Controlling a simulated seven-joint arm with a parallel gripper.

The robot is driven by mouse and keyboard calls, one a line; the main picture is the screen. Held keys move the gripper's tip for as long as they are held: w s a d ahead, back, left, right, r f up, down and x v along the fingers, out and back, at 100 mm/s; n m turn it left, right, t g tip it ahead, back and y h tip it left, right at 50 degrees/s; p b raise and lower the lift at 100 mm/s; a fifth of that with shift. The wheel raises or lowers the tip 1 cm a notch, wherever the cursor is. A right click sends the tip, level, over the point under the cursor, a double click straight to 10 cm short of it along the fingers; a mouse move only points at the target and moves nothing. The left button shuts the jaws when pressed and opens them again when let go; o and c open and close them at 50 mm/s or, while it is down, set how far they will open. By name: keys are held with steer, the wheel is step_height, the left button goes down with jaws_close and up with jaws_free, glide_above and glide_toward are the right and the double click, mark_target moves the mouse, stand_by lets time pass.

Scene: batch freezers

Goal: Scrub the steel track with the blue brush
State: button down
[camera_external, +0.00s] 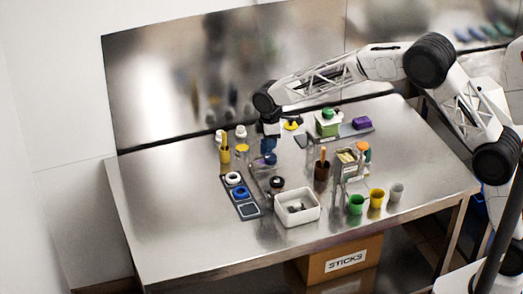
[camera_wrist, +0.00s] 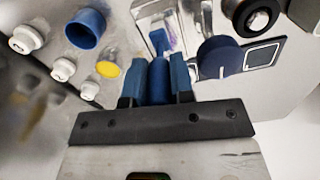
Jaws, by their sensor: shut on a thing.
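My gripper (camera_external: 268,132) is over the left-middle of the steel table, pointing down. In the wrist view my gripper (camera_wrist: 157,82) is shut on the blue brush, whose blue handle (camera_wrist: 158,76) stands between the two blue fingers. A smaller blue part (camera_wrist: 159,40) shows just beyond the fingertips. A shiny metal piece (camera_wrist: 170,18), which looks like the steel track, lies beyond the fingers. In the external view the blue brush (camera_external: 268,146) is below my wrist, over the shiny track area (camera_external: 258,178). I cannot tell whether the bristles touch the track.
A dark panel (camera_external: 249,211) and a white bin (camera_external: 297,220) stand in front. Cups (camera_external: 356,205) and a brown pot with a stick (camera_external: 321,170) are to the right. White-capped bottles (camera_external: 240,131) stand behind left. The table's left side is clear.

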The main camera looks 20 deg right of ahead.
steer(key=shift+a+r, duration=0.15)
steer(key=shift+a, duration=0.35)
steer(key=shift+a+f, duration=0.2)
steer(key=shift+a, duration=2.1)
step_height(320, 180, up, 8)
steer(key=shift+r, duration=0.15)
steer(key=shift+f, duration=0.3)
steer(key=shift+r, duration=0.2)
